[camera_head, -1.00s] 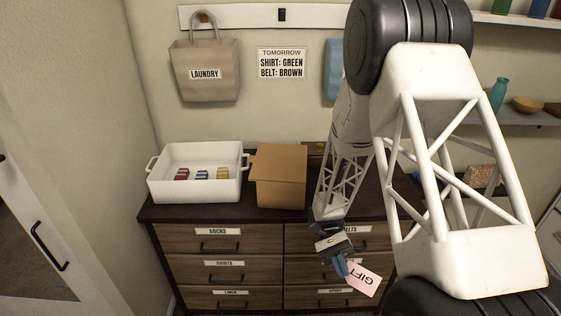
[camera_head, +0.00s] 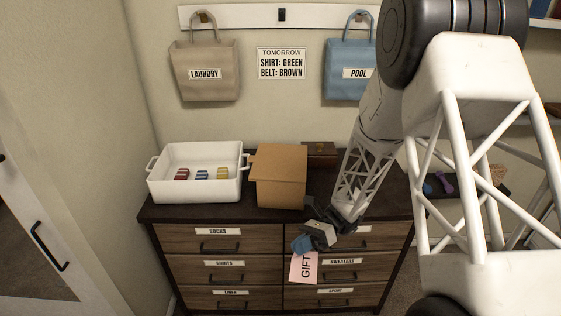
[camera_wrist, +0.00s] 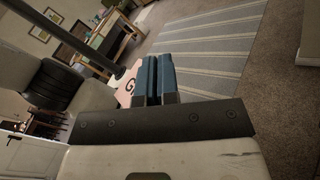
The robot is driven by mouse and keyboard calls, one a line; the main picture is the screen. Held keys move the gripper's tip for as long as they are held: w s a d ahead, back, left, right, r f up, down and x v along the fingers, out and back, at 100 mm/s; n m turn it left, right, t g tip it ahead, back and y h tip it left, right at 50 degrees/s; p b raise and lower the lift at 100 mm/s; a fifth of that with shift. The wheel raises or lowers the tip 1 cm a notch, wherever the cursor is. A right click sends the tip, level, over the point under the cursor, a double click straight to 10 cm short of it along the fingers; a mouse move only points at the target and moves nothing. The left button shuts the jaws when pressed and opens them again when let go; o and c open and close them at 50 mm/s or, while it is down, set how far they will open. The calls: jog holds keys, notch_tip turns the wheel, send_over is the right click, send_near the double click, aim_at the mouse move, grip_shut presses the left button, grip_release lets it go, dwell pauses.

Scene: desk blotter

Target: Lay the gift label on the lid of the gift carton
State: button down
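The gift label is a pink tag (camera_head: 303,268) marked "GIFT". It hangs down from my gripper (camera_head: 303,244) in front of the dresser's upper right drawers. In the wrist view the label (camera_wrist: 126,88) shows beside the blue fingers of my gripper (camera_wrist: 157,75), which are close together on its edge. The gift carton (camera_head: 280,176) is a brown cardboard box on the dresser top, with its lid surface facing up. My gripper is in front of the carton, lower than its lid and a little to its right.
A white two-handled bin (camera_head: 196,190) with small coloured items stands left of the carton. A dark wooden box (camera_head: 320,151) sits behind it at right. The dresser top (camera_head: 330,187) has some bare room right of the carton.

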jog(key=w+a+r+m+t+y, duration=0.25)
jog(key=w+r+m+t, duration=0.45)
jog(key=w+m+t, duration=0.5)
jog(key=w+d+r+m+t+h, duration=0.5)
jog(key=w+t, duration=0.4)
jog(key=t, duration=0.3)
jog(key=shift+d+r+m+h, duration=0.35)
jog(key=shift+d+r, duration=0.4)
jog(key=shift+d, duration=0.45)
send_over(302, 159)
jog(key=shift+f, duration=0.8)
jog(key=shift+f, duration=1.7)
jog(key=shift+f, duration=0.7)
